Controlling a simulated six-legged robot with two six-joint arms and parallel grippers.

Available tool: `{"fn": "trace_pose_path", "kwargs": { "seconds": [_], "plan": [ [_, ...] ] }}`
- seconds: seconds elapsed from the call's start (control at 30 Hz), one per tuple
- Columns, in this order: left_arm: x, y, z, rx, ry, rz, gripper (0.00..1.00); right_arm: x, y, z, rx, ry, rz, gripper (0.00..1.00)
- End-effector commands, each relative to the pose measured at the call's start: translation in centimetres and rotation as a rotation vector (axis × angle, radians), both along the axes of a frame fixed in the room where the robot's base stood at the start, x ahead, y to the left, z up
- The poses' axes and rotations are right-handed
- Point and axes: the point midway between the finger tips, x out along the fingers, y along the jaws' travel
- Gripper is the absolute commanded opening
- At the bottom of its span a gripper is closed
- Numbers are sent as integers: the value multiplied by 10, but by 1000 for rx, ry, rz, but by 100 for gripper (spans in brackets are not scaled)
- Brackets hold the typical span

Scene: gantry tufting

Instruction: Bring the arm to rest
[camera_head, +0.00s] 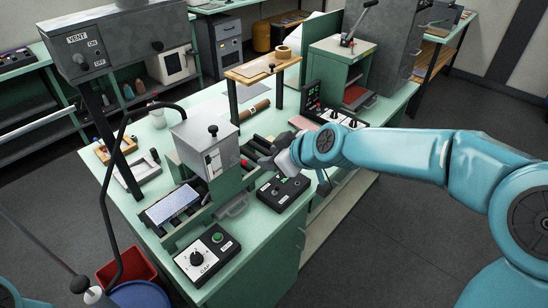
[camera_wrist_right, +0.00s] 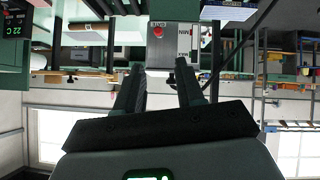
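My right arm reaches in from the right in the head view, teal and bent over the green bench (camera_head: 270,235). My right gripper (camera_head: 262,156) is over the middle of the bench, beside the tufting machine with its grey box housing (camera_head: 205,148). In the right wrist view my right gripper (camera_wrist_right: 158,82) has its two dark fingers apart, with nothing seen between them. Beyond the fingers is a grey box marked GATE (camera_wrist_right: 174,38) with a red button, shown upside down. My left gripper is not in view; only a bit of teal shows at the lower left corner.
A black control box with a knob (camera_head: 207,254) and another with a green button (camera_head: 283,190) stand near the bench's front edge. A grey vent unit (camera_head: 115,45) hangs at the upper left. A red bin (camera_head: 127,268) is on the floor. The right floor is clear.

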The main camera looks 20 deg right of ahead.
Motion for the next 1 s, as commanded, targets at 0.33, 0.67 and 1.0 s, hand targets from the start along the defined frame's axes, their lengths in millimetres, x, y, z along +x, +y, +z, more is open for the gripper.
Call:
{"fn": "trace_pose_path", "kwargs": {
  "seconds": [0.33,0.67,1.0],
  "plan": [
    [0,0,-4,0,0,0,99,0,3,-22,11,36,-12,38],
    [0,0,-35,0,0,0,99,-72,32,-259,165,472,-229,38],
    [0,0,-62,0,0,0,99,-230,72,-419,312,910,-504,38]
  ]
}}
